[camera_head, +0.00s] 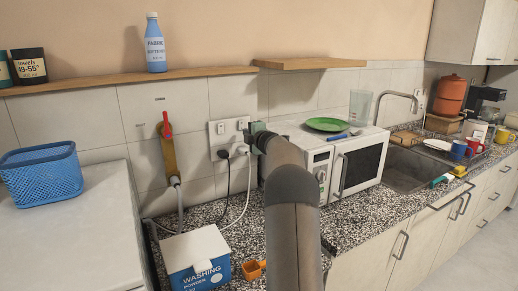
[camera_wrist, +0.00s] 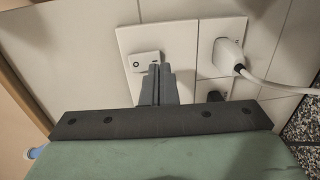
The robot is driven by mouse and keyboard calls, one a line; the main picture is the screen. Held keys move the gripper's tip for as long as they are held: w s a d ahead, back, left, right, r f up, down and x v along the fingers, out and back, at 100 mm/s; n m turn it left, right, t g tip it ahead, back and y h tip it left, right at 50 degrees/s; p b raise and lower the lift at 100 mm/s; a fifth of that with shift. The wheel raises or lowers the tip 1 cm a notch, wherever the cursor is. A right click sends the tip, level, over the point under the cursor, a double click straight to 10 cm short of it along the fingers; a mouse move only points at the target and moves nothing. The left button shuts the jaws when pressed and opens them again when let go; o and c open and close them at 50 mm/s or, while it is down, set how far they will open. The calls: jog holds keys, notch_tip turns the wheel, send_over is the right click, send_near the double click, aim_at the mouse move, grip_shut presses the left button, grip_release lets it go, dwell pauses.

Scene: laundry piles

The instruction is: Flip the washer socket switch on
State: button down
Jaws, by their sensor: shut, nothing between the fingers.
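The socket plate (camera_head: 216,137) is on the tiled wall left of the microwave, with two small rocker switches above a black plug (camera_head: 223,154) and a white plug (camera_head: 242,149). In the wrist view, one white switch (camera_wrist: 142,61) with a dark round mark lies right by my fingertips, which cover its right end; I cannot tell contact or its on/off position. The white plug (camera_wrist: 229,55) and dark plug (camera_wrist: 214,96) are to the right. My gripper (camera_wrist: 158,68) is shut and empty, pointing at the plate. In the head view my gripper (camera_head: 249,130) partly hides the plate's right edge.
The microwave (camera_head: 318,155) with a green plate on top stands close right of my arm. A washing powder box (camera_head: 197,262) and orange scoop (camera_head: 252,269) are on the speckled counter below. A wooden shelf (camera_head: 130,80) runs above. A blue basket (camera_head: 40,175) sits on the white appliance left.

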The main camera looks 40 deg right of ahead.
jog(key=s+a+f+b, duration=0.1)
jog(key=s+b, duration=0.3)
jog(key=s, duration=0.7)
jog(key=shift+s+a+f, duration=0.25)
jog(key=shift+s+a, duration=0.1)
jog(key=shift+a, duration=0.1)
